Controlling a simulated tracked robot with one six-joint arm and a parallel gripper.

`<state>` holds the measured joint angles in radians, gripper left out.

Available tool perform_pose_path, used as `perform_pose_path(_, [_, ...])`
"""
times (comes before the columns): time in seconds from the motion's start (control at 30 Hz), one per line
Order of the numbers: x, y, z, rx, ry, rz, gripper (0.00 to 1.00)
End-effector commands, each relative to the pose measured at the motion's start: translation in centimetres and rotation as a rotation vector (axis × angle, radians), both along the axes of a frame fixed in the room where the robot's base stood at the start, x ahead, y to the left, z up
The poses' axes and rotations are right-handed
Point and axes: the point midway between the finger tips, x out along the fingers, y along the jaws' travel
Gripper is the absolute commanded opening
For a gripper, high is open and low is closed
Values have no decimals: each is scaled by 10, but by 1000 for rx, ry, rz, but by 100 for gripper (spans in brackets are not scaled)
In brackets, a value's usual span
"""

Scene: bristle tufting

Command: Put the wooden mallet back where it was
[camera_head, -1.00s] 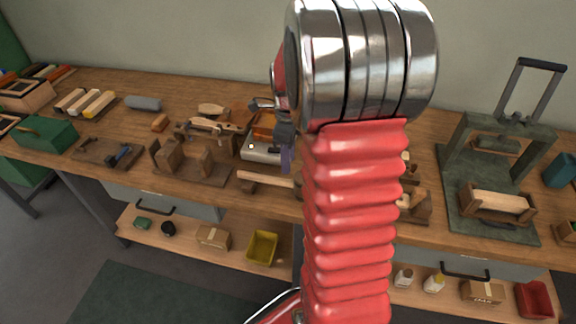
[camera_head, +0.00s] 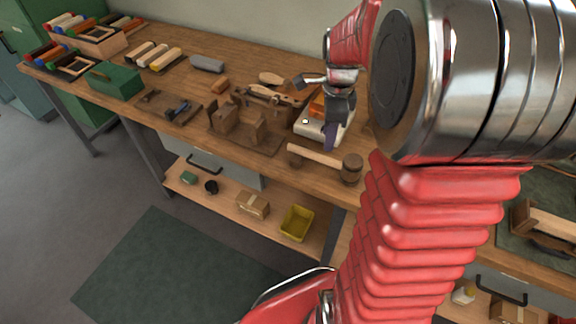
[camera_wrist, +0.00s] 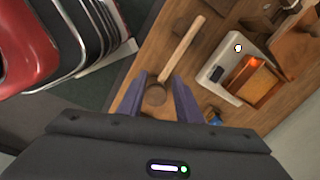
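The wooden mallet (camera_head: 318,155) lies on the workbench near its front edge. Its pale handle points left and its dark round head (camera_head: 351,168) is at the right, beside my arm. In the wrist view the handle (camera_wrist: 182,50) runs up and right from the head (camera_wrist: 155,95), which shows between my two purple fingers. My gripper (camera_wrist: 159,79) is open and empty, its fingers apart. In the head view my gripper (camera_head: 331,135) hangs above the bench, just behind the mallet, and hides part of a white device.
The white device with an orange top (camera_head: 312,125) stands behind the mallet. A wooden fixture (camera_head: 250,135) is to its left, with tools behind. A green box (camera_head: 115,80) stands farther left. A yellow bin (camera_head: 297,223) sits on the lower shelf. My arm blocks the right side.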

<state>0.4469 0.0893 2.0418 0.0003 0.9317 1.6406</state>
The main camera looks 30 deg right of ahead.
Motion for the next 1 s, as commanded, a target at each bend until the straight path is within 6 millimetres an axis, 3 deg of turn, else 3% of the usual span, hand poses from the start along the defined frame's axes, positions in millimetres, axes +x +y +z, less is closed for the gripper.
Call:
perform_pose_path(0.2, [-14,47,37,-63,-60,378,32])
perform_pose_path(0.5, [-44,103,72,-174,-126,892,32])
perform_pose_path(1.0, [-109,177,101,-439,-209,1724,32])
